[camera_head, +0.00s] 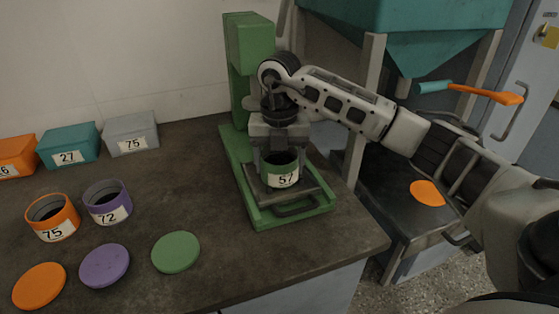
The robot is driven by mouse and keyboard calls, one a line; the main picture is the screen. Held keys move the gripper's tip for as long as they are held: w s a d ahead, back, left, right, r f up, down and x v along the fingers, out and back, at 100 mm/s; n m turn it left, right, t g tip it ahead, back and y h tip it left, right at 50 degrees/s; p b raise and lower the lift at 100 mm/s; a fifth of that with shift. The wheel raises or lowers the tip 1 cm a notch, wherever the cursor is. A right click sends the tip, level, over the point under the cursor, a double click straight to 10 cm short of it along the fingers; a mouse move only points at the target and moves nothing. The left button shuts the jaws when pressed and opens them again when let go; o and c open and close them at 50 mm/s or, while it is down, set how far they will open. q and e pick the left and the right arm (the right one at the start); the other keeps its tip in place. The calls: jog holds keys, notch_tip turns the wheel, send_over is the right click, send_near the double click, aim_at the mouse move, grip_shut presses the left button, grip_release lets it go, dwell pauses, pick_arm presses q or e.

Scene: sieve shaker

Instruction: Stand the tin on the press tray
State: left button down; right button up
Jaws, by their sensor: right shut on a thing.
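A green tin (279,172) labelled 57 is upright at the press tray (298,197), in front of the green press (247,60). Its top is open and dark inside. My right gripper (279,158) comes down from above and is shut on the tin, with a finger on each side of it. The tin's base looks to be at tray level, but I cannot tell whether it touches the tray. The tray has a dark handle at its front. My left gripper does not show.
An orange tin (53,235) labelled 75 and a purple tin (108,212) labelled 72 stand at the left. Orange (40,286), purple (104,266) and green (176,252) lids lie in front. Labelled boxes (69,145) line the wall. A teal hopper (430,40) stands right.

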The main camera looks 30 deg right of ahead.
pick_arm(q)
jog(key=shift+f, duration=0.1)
pick_arm(e)
jog(key=o, duration=1.1)
jog(key=shift+f, duration=0.15)
jog(key=shift+r, duration=0.3)
pick_arm(q)
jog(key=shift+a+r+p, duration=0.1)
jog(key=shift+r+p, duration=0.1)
jog(key=shift+p, duration=0.55)
pick_arm(e)
notch_tip(320, 180, up, 12)
jog(key=shift+f, duration=0.1)
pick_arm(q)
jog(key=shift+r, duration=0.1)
